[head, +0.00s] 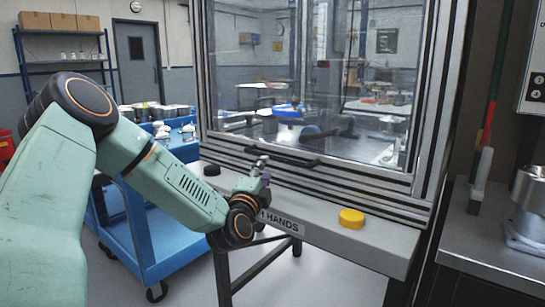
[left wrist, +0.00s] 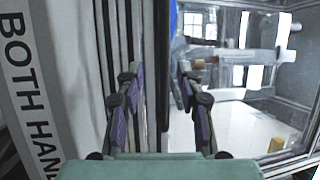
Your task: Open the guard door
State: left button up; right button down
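The guard door (head: 310,80) is a large clear pane in a grey metal frame, down over the machine opening. A dark bar handle (head: 290,159) runs along its lower rail. My left gripper (head: 262,167) is just in front of the lower rail, near the handle's left part. In the left wrist view my left gripper (left wrist: 160,75) has its purple-padded fingers spread apart. The dark handle (left wrist: 163,110) shows lengthwise in the gap between them, and I see no finger pressed on it. My right gripper is not in view.
A ledge below the door carries a yellow button (head: 351,218), a black button (head: 211,170) and a partly hidden lettered sign (head: 283,222). A blue cart (head: 150,225) stands at left behind my arm. A metal bench (head: 495,235) is at right.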

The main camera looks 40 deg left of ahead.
aim_at(270, 158)
pick_arm(q)
jog(key=shift+w+r+b, duration=0.3)
jog(key=shift+w+b, duration=0.05)
jog(key=b+x, duration=0.2)
jog(key=x, duration=0.3)
jog(key=shift+f, duration=0.2)
jog(key=shift+w+a+r, duration=0.15)
jog(key=shift+w+a, duration=0.05)
jog(key=shift+w, duration=0.05)
jog(key=shift+w+r, duration=0.25)
jog(key=shift+w+a, duration=0.1)
jog(key=shift+w, duration=0.05)
jog(key=shift+f, duration=0.1)
jog(key=c, duration=0.4)
grip_shut()
